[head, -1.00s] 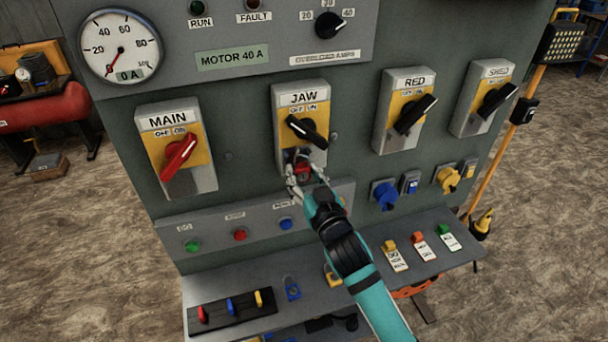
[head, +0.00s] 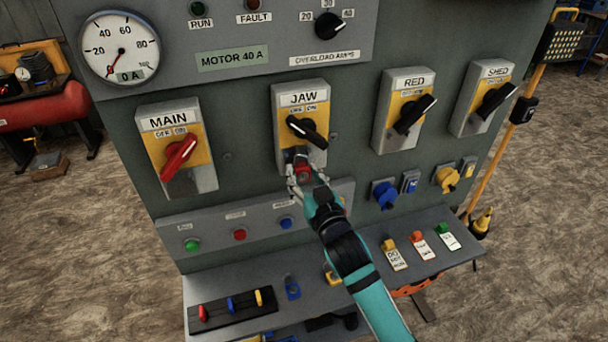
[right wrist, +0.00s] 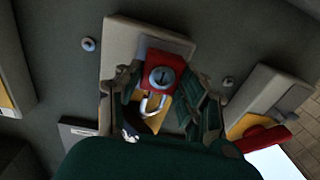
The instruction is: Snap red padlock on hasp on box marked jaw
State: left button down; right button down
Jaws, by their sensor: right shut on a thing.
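The box marked JAW (head: 302,97) is grey and yellow, with a black rotary handle (head: 307,131). The red padlock (head: 303,174) is at the box's lower edge, below the handle. My right gripper (head: 306,183) is shut on it. In the right wrist view the padlock (right wrist: 164,71) shows its red body and round keyway, with the silver shackle (right wrist: 152,104) towards the yellow plate. The right gripper's fingers (right wrist: 163,100) stand on either side. The hasp is not clear behind the padlock, and I cannot tell whether the shackle is through it. My left gripper is not in view.
Similar boxes stand beside it: MAIN (head: 176,150) with a red handle, RED (head: 404,110) and SHED (head: 484,98). Below are a push-button panel (head: 262,222) and a shelf (head: 238,281) with locks and tags. A blue plug (head: 383,194) sits to the right.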

jog(key=shift+w+a, duration=0.15)
jog(key=shift+w, duration=0.3)
jog(key=shift+s, duration=0.1)
jog(key=shift+s, duration=0.35)
jog(key=shift+f+p, duration=0.1)
jog(key=shift+p, duration=0.5)
dwell(1.3)
jog(key=shift+w, duration=0.45)
jog(key=shift+s, duration=0.45)
jog(key=shift+d, duration=0.2)
